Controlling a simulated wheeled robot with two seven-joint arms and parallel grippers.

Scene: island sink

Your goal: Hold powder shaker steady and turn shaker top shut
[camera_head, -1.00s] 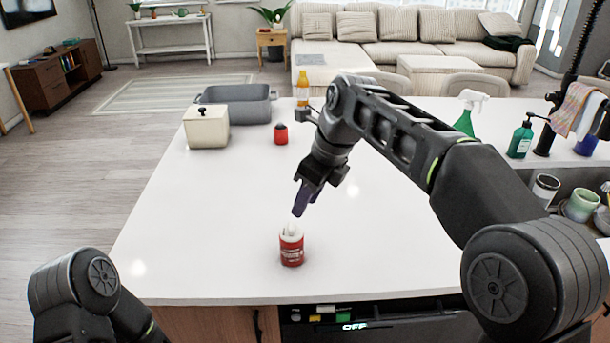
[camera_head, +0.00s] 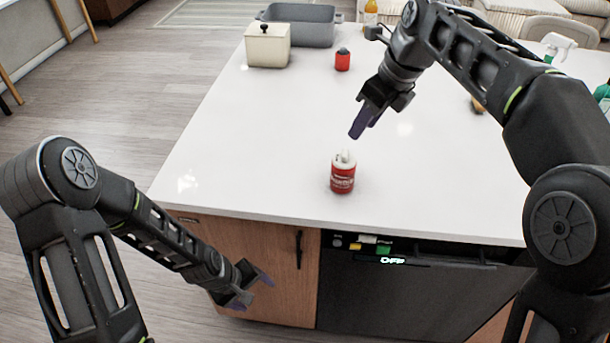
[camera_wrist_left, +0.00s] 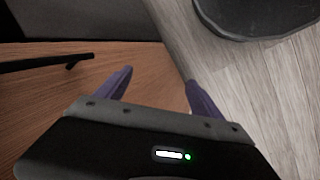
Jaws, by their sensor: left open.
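The powder shaker (camera_head: 342,176) is a small red can with a white top (camera_head: 344,157). It stands upright on the white countertop near its front edge. My right gripper (camera_head: 357,133) is above and slightly behind the shaker, apart from it, with purple fingers pointing down. Its fingers overlap in the head view, so its opening is hard to judge. My left gripper (camera_head: 256,288) is open and empty, low in front of the wooden cabinet door, below the counter edge. Its two purple fingers also show spread in the left wrist view (camera_wrist_left: 157,90).
The countertop (camera_head: 240,165) is clear around the shaker. Further back are a red container (camera_head: 342,60), a cream box (camera_head: 268,46) and a grey bin (camera_head: 320,27). The counter's front edge and a cabinet handle (camera_head: 299,249) are near my left arm.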

